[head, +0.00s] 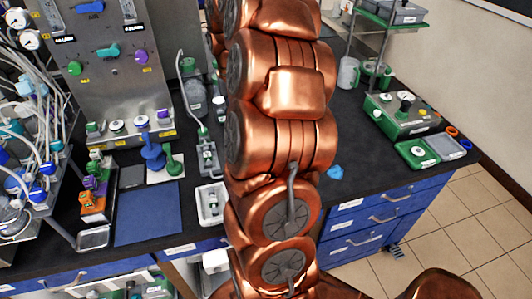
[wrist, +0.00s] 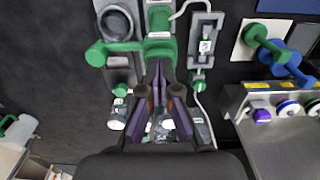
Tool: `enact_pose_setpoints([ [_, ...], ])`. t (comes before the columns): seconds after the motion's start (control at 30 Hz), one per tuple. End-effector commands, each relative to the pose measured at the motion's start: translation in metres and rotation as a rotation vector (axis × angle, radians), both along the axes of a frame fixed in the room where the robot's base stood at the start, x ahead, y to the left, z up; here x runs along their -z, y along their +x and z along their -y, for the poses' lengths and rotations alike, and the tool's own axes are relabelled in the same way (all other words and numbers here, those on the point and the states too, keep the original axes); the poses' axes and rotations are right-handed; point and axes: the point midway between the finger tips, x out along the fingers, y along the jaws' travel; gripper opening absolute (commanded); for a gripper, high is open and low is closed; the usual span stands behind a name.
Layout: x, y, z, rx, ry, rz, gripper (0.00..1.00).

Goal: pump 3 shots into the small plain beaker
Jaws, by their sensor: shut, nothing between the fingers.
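My gripper (wrist: 160,72) shows in the wrist view with its dark purple fingers pointing up the picture and the tips together, holding nothing. The tips are just below, in the picture, a green block-like part (wrist: 160,48) on a grey fixture. Whether they touch it I cannot tell. Clear glassware (wrist: 160,130) shows partly between and under the fingers; I cannot tell if it is the small plain beaker.
A grey stand with a green clip (wrist: 203,45) is close on the right. Blue and green knobbed pieces (head: 152,150) and a steel panel (head: 110,75) lie left in the head view. A blue mat (head: 148,213) and white tray (head: 212,203) are near the front edge.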

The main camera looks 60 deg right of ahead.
Motion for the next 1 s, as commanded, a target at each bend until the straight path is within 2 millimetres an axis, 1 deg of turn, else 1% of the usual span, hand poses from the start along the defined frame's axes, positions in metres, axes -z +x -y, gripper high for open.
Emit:
enact_pose_setpoints([
  [0.6, -0.034, 0.001, 0.000, -0.001, -0.001, 0.002, 0.00],
  [1.0, -0.036, 0.000, 0.000, 0.000, -0.001, 0.001, 0.00],
])
